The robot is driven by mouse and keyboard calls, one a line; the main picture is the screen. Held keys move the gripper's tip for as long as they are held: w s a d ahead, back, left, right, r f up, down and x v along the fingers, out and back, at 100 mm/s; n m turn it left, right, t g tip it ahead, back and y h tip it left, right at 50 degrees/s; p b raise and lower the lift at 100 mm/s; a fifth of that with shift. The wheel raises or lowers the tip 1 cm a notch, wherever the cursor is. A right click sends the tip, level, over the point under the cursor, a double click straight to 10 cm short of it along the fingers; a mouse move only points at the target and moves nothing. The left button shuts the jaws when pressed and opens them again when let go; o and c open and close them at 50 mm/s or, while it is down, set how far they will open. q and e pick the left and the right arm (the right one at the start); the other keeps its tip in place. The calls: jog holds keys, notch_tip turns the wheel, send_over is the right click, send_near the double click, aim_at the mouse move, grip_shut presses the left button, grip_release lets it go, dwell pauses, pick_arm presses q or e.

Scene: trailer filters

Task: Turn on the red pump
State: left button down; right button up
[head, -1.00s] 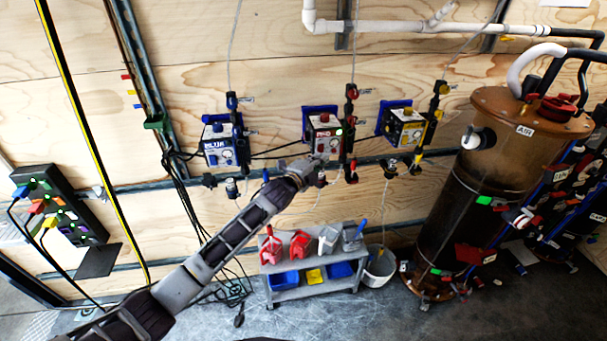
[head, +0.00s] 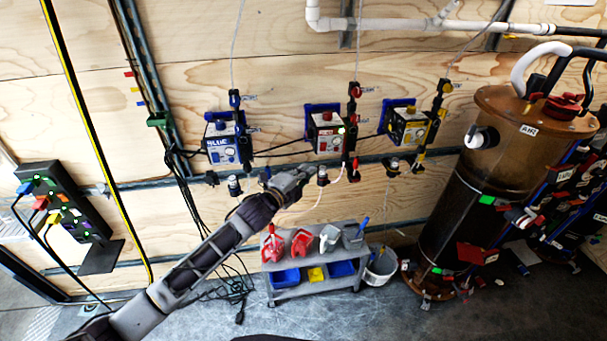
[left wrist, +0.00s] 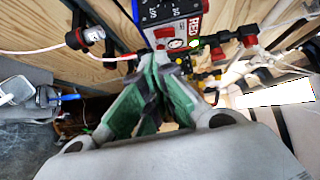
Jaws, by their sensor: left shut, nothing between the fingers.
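The red pump (head: 326,134) hangs on the plywood wall between the blue pump (head: 222,142) and the yellow pump (head: 407,125). A green light shows at its lower right. In the left wrist view the red pump (left wrist: 170,18) has a dial, a label reading RED, a red switch and a lit green spot. My left gripper (head: 305,168) is below and left of the red pump in the head view, apart from it. In the left wrist view its green-padded fingers (left wrist: 150,92) are shut and empty, pointing toward the pump's lower face. My right gripper is not in view.
A grey cart (head: 312,280) with red and grey containers and bins stands below, beside a white bucket (head: 380,268). A large brown tank (head: 465,190) stands at right. A power strip (head: 62,210) is on the left wall. Hoses and cables hang around the pumps.

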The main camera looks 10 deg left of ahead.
pick_arm(q)
jog(key=shift+s+a, duration=0.3)
jog(key=shift+s, duration=0.25)
dwell(0.4)
